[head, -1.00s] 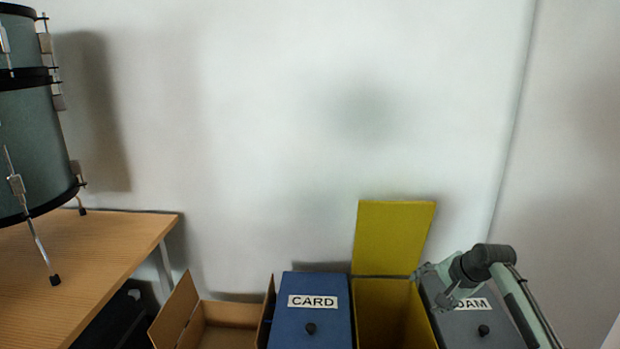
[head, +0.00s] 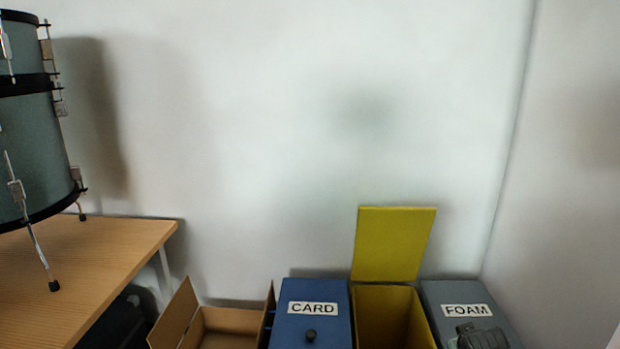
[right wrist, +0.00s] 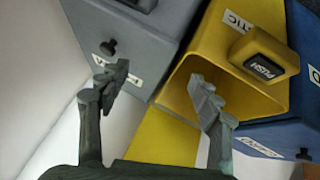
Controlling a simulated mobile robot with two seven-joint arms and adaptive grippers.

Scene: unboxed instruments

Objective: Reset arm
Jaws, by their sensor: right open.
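My right gripper (right wrist: 160,88) is open and empty in the right wrist view, its two fingers spread. It appears over the grey bin (right wrist: 135,50) marked FOAM and the yellow bin (right wrist: 240,60). In the head view, part of my right arm shows at the bottom right, in front of the grey FOAM bin (head: 440,295); its fingertips cannot be made out there. The yellow bin (head: 395,310) stands with its lid (head: 395,243) raised. My left gripper is in neither view.
A blue CARD bin (head: 310,332) stands left of the yellow bin. An open cardboard box (head: 230,318) is further left. A wooden table (head: 100,255) holds a grey-green drum (head: 35,150). White walls stand behind and right.

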